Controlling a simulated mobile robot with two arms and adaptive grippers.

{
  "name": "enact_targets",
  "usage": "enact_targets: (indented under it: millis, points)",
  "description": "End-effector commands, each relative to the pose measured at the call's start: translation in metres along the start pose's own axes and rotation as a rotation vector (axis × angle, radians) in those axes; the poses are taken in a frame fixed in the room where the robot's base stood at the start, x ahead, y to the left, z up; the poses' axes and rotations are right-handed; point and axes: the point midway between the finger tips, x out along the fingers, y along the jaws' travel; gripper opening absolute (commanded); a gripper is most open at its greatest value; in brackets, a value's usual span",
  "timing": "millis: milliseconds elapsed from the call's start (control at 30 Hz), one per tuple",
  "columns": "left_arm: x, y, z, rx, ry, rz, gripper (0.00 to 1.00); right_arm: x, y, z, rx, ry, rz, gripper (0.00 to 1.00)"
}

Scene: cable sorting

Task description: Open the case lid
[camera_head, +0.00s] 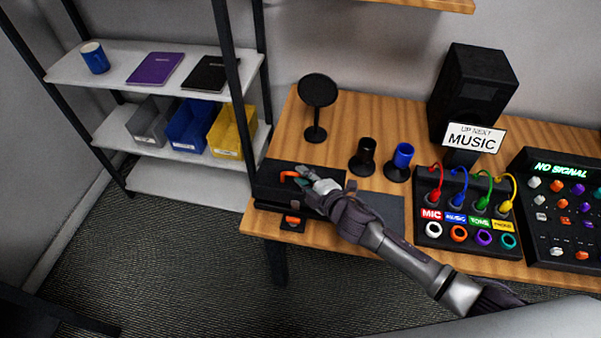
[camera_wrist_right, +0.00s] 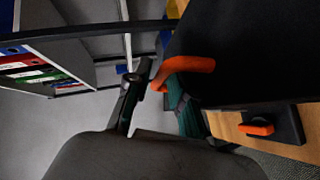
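The black case (camera_head: 268,180) lies at the left end of the wooden desk. It has an orange handle (camera_head: 289,175), and an orange latch-like part (camera_head: 293,219) shows on a dark piece at the desk's front edge. My right gripper (camera_head: 308,184) reaches in from the right, at the orange handle. In the right wrist view the orange handle (camera_wrist_right: 190,66) runs by the teal fingertip pad, and its end lies between the fingers. The fingers stand apart, with a gap beside the handle. The orange part on the dark piece also shows there (camera_wrist_right: 257,127). My left gripper is not in view.
A cable panel (camera_head: 460,210) and a mixer (camera_head: 565,210) are to the right. A shelf (camera_head: 150,65) with bins stands left of the desk.

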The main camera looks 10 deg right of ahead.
Motion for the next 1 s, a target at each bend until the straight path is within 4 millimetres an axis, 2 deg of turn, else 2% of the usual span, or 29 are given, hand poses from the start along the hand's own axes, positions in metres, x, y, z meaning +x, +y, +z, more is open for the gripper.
enact_targets:
  millis: [167,467,600,1000]
  points:
    - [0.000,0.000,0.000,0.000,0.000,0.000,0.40,0.014,0.000,0.000,0.001,0.001,0.000,0.23]
    - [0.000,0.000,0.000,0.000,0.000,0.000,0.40,0.016,0.000,0.000,0.001,0.000,-0.001,0.23]
    - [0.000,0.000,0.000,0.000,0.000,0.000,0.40,0.016,0.000,0.000,0.001,0.000,0.000,0.01]
    - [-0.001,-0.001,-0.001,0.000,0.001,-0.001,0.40,0.016,0.001,-0.001,0.001,0.000,0.000,0.00]
